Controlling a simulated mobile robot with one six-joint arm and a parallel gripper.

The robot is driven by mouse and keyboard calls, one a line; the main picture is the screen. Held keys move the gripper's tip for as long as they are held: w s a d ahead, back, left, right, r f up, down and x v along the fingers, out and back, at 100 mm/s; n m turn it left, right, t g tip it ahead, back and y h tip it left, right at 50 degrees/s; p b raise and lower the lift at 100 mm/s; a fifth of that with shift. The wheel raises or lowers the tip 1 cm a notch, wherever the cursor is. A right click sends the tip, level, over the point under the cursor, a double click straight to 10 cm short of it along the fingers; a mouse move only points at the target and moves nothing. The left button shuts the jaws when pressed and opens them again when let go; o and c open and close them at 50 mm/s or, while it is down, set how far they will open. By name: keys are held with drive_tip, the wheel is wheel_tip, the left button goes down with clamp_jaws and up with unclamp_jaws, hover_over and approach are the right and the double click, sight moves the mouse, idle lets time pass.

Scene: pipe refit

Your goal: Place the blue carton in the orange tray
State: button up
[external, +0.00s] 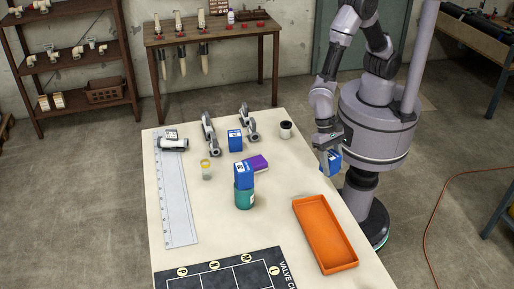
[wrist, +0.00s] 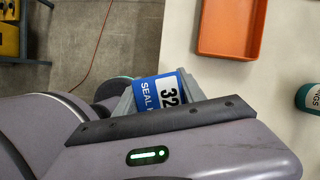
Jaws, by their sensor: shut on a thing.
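My gripper (external: 325,160) is shut on a blue carton (external: 335,161) at the right edge of the table in the external view. In the wrist view the held carton (wrist: 158,94) shows a blue and white label with "SEAL" and "32", partly hidden by my gripper (wrist: 165,115). The orange tray (external: 297,207) lies on the table's right side, nearer the camera than my gripper, and looks empty. It also shows at the top of the wrist view (wrist: 202,28).
The teal can (external: 244,198) stands left of the tray. A dark valve mat (external: 225,275) lies at the front.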

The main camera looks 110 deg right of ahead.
drive_tip(key=a+n, duration=0.1)
drive_tip(key=a, duration=0.2)
drive_tip(key=shift+a+r, duration=0.1)
drive_tip(key=shift+a, duration=0.05)
drive_tip(key=w+a, duration=0.3)
drive_tip(key=w+a+f, duration=0.1)
drive_tip(key=w+a, duration=0.2)
drive_tip(key=w, duration=0.1)
drive_tip(key=w+a, duration=0.3)
drive_tip(key=shift+w+f, duration=0.35)
drive_tip(key=shift+w, duration=0.05)
drive_tip(key=shift+w+a+f+b, duration=0.15)
drive_tip(key=shift+f+b, duration=0.15)
drive_tip(key=shift+b, duration=0.15)
drive_tip(key=shift+f+b, duration=0.6)
drive_tip(key=shift+f, duration=0.8)
drive_tip(key=shift+f, duration=0.15)
drive_tip(key=o, duration=1.1)
